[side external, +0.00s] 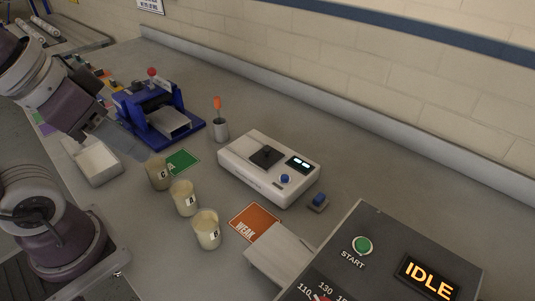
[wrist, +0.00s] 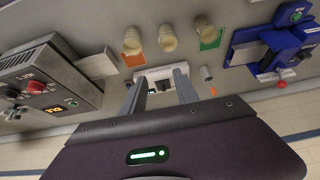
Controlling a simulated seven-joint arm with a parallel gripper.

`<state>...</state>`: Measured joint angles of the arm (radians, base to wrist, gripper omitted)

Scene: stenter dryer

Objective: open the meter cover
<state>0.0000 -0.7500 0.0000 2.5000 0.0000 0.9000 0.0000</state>
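The meter (side external: 247,174) is a white box on the bench in the side external view, with a dark square part (side external: 266,156) on top, a small lit display (side external: 300,164) and a blue knob (side external: 285,180). I cannot tell whether the dark part is the cover; no raised lid shows. My gripper (side external: 125,142) is in the air to the left of the meter, well apart from it. In the wrist view my gripper (wrist: 159,77) has its two fingers apart with nothing between them. The meter (wrist: 147,74) shows beyond the fingertips, partly hidden by them.
Several cream cups (side external: 184,198) stand left of the meter. A blue press (side external: 160,118), a metal holder with an orange-tipped tool (side external: 221,131) and a white tray (side external: 93,163) are behind and left. A control panel (side external: 390,262) reading IDLE stands front right. An orange card (side external: 252,221) lies in front.

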